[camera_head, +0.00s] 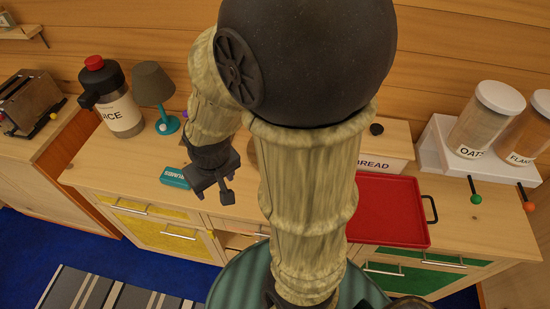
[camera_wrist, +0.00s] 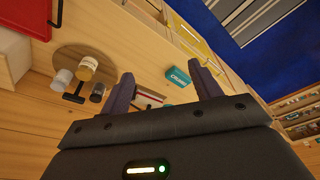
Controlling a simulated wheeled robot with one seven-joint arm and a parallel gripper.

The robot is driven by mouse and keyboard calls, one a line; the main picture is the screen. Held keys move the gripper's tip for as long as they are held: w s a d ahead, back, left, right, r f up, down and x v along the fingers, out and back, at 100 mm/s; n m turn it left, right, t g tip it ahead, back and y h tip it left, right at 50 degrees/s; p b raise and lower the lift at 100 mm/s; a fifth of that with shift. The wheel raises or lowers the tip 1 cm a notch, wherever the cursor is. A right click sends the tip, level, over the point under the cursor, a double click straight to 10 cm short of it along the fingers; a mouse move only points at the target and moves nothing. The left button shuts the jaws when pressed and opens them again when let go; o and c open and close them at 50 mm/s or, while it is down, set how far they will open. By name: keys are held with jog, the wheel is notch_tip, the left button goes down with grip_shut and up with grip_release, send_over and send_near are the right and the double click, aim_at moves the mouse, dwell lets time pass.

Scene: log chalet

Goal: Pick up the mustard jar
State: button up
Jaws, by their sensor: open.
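The likely mustard jar (camera_wrist: 87,68) is a small jar with a pale top and yellowish contents; I cannot read a label on it. In the wrist view it stands on a round wooden board (camera_wrist: 113,58), left of my gripper (camera_wrist: 165,82). The two dark fingers are apart, with nothing held between them, and the jar lies outside them. In the head view my gripper (camera_head: 214,185) hangs over the wooden counter, left of my large arm link, which hides the jar.
Beside the jar are a grey-topped shaker (camera_wrist: 62,77) and a dark one (camera_wrist: 97,92). A teal box (camera_head: 175,177) lies near my gripper. A teal lamp (camera_head: 153,85), a flask (camera_head: 112,98), a red tray (camera_head: 391,213) and a bread box (camera_head: 384,148) stand on the counter.

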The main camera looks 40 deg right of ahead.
jog(key=shift+o, duration=1)
jog(key=d+f+n+g+h+b, duration=0.3)
jog(key=d+f+n+b, duration=0.1)
jog(key=f, duration=0.6)
jog(key=shift+w+n+b, duration=0.45)
jog(key=shift+n+b, duration=0.15)
jog(key=shift+n, duration=0.4)
jog(key=w+d+f+n+t+h+b, duration=0.1)
jog(key=w+d+f+n+h+b, duration=0.6)
jog(key=w+n+h, duration=0.3)
jog(key=d+n, duration=0.1)
jog(key=n, duration=0.1)
jog(key=shift+w+d+f+n+h+b, duration=0.15)
jog(key=shift+w+d+n+h+b, duration=0.05)
jog(key=shift+w+n+h+b, duration=0.1)
jog(key=p+x, duration=0.1)
jog(key=x, duration=1.1)
jog(key=shift+f, duration=0.1)
jog(key=shift+d, duration=0.1)
